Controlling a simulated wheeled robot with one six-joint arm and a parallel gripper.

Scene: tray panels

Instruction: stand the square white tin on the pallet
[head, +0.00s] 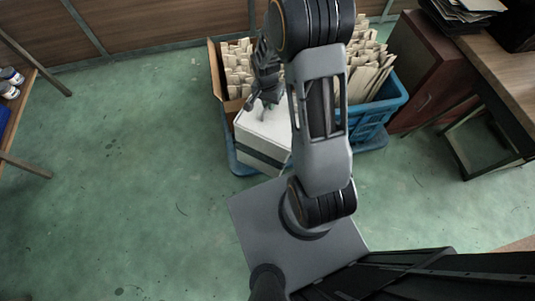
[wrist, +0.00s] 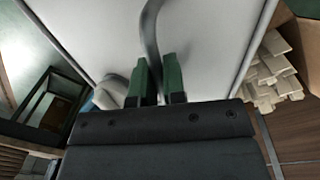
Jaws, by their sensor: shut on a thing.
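The square white tin (head: 262,135) has a pale top and a dark band around its side. It is over the front left part of the blue pallet (head: 236,163); I cannot tell whether it touches the pallet. My gripper (head: 262,106) is above the tin's top, shut on its handle. In the wrist view, the green-padded fingers of my gripper (wrist: 158,82) close around a grey curved handle (wrist: 150,30), with the white top of the tin (wrist: 215,45) behind. My arm hides part of the pallet and the tin's right side.
A cardboard box (head: 215,72) of pale envelopes stands behind the tin. A blue crate (head: 390,103) of more envelopes stands to its right. A red-brown cabinet (head: 430,65) and a desk (head: 500,65) are at the right. Green floor (head: 130,150) is clear at the left.

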